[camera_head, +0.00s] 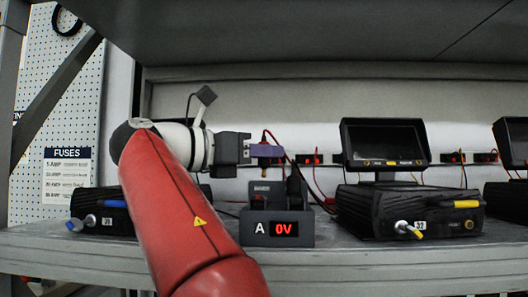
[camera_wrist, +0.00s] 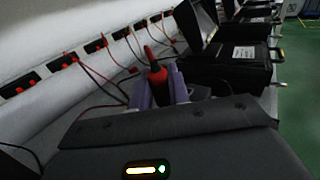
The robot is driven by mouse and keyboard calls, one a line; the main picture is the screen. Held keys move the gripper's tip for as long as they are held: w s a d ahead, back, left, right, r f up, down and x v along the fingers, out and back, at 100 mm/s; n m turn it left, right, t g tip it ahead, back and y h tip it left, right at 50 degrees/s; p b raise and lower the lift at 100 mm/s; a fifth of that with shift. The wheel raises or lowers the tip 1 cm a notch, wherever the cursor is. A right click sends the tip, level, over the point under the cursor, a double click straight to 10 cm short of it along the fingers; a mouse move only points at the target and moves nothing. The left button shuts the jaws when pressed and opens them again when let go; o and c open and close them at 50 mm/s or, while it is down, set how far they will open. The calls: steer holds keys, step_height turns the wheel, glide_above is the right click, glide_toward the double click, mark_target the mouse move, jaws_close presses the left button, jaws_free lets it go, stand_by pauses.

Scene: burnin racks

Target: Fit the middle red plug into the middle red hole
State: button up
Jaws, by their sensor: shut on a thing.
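My gripper (camera_head: 266,151) has purple fingers and is out in front of the back wall, above the box marked A. In the wrist view the fingers (camera_wrist: 158,88) are shut around a red plug (camera_wrist: 155,74), its thin tail pointing up and away. The plug's lower end is hidden by the gripper body. In the head view a red lead rises above the fingers. Black socket panels with red parts line the back wall; one (camera_head: 309,159) is just right of my gripper, and another (camera_wrist: 95,46) shows in the wrist view. I cannot tell which red hole is the middle one.
A black unit with a screen (camera_head: 384,142) stands to the right, another unit (camera_head: 103,212) to the left. Loose red and black leads hang near the wall. An upper shelf (camera_head: 330,35) is overhead.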

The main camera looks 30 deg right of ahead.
mark_target(263, 166)
steer(key=shift+f+b, duration=0.3)
steer(key=shift+f, duration=0.6)
stand_by(0.6)
steer(key=shift+w+a+f, duration=0.1)
steer(key=shift+f, duration=0.6)
stand_by(0.5)
steer(key=o, duration=1.3)
steer(key=shift+r, duration=0.75)
steer(key=shift+w+r+p, duration=0.25)
steer(key=shift+r+p, duration=0.05)
steer(key=shift+r, duration=0.5)
steer(key=shift+s+r, duration=0.15)
steer(key=shift+r, duration=1.25)
